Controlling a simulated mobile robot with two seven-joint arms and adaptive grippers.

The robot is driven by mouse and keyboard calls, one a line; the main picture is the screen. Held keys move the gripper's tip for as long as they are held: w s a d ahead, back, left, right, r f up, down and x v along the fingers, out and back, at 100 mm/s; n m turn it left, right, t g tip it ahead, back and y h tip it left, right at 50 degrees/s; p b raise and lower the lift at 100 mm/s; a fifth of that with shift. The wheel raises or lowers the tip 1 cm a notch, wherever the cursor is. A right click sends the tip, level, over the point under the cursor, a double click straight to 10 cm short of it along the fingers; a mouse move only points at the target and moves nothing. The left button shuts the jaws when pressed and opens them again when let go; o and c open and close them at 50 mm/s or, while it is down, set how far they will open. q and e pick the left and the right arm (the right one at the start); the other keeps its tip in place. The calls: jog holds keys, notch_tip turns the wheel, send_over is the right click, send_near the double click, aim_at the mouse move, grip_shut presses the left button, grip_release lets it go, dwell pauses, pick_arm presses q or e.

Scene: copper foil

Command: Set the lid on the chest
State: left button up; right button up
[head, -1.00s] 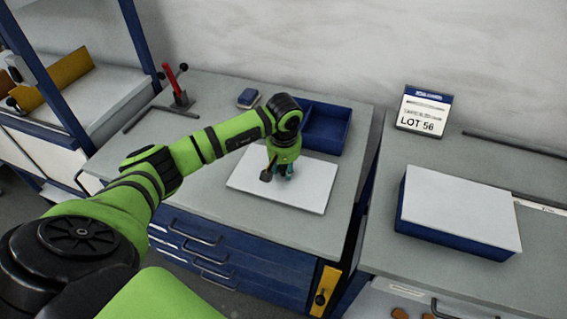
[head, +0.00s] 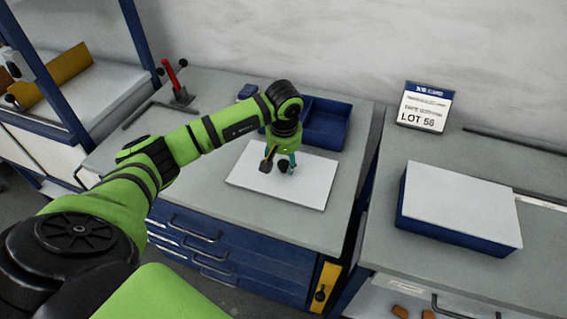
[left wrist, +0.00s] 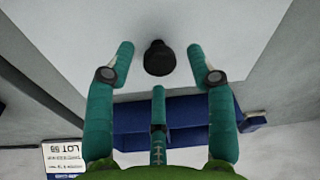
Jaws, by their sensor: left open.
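A flat pale plate (head: 310,190) with a dark round knob lies on the left bench; it looks like the lid. The knob (left wrist: 159,58) shows clearly in the left wrist view. My left gripper (head: 279,163) is open above the plate, its teal fingers spread around the knob; in the left wrist view the fingertips (left wrist: 160,78) stand apart from it on both sides. An open blue box (head: 325,124) with a divider stands just behind the plate. I cannot tell whether this or the pale-topped blue box (head: 460,205) on the right bench is the chest. My right gripper is not in view.
A LOT 56 sign (head: 424,106) stands at the back of the right bench. A red-handled tool (head: 175,82) and a small blue block (head: 247,91) are on the left bench. A gap separates the two benches. The left bench's front right is clear.

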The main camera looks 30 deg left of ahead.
aim_at(284, 176)
pick_arm(q)
notch_tip(284, 176, up, 10)
jog(key=s+b, duration=0.1)
jog(key=b, duration=0.1)
jog(key=shift+s+d, duration=0.2)
jog(key=shift+d, duration=0.25)
